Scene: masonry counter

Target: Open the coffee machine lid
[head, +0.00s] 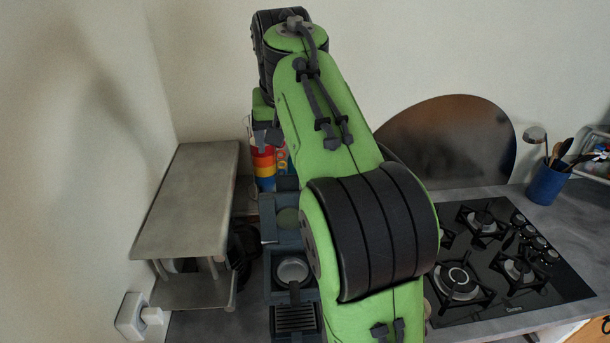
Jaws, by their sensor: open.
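The coffee machine (270,232) is a dark blue-grey body standing on the counter left of centre. Its right side is hidden behind my green and black arm. A round metal part with a dark handle (292,270) shows at its middle, and a slatted tray (296,318) at its front. I cannot make out clearly how its lid stands. My gripper (267,134) is small and partly hidden beside my arm, above and behind the machine. It is open, and no held thing is visible.
A grey shelf (190,195) stands close on the left. Stacked coloured cups (263,165) are behind the machine. A black gas hob (510,265) lies to the right, with a blue utensil pot (547,183) beyond it. A round dark panel (450,140) leans on the wall.

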